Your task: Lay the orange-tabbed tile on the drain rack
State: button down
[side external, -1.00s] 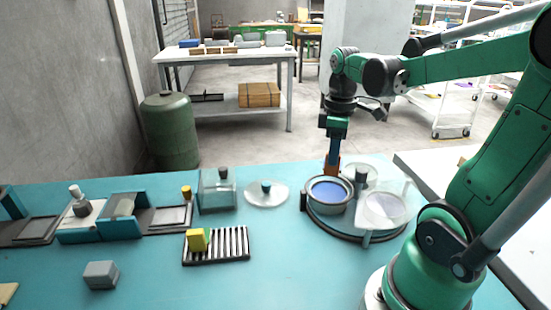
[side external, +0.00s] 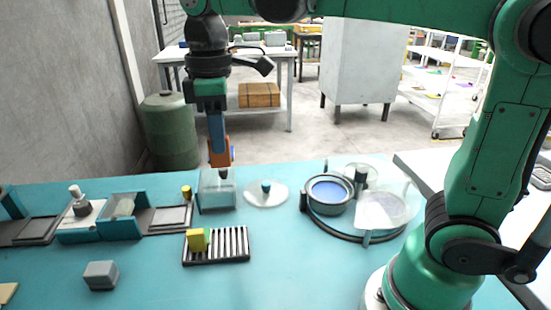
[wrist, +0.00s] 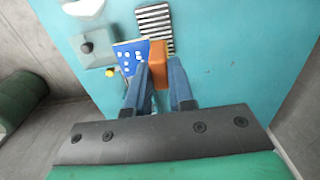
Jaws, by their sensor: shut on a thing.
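My gripper (side external: 221,150) is shut on the orange tab (side external: 221,155) of the tile. In the wrist view the blue fingers (wrist: 166,75) close around the orange tab (wrist: 158,58), and the blue tile (wrist: 130,54) with white spots extends left of it. In the side view the tile shows only as a thin blue sliver beside the tab. The drain rack (side external: 230,243), dark with pale slats, lies on the table with a yellow-tabbed piece (side external: 197,239) at its left end. The rack also shows in the wrist view (wrist: 156,25); the tile is held above table level, apart from it.
A clear box (side external: 216,195) with a dark knob appears below the gripper. A clear disc lid (side external: 266,195) and a round stand (side external: 375,236) with a blue-filled dish (side external: 328,192) are to the right. A grey block (side external: 101,275) lies front left. Table right of the rack is clear.

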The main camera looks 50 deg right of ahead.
notch_tip(320, 180, down, 18)
jog(key=shift+r, duration=0.2)
jog(key=shift+f, duration=0.1)
dwell(0.3)
jog(key=c, duration=1.1)
grip_release()
jog(key=o, duration=0.3)
jog(key=shift+o, duration=0.2)
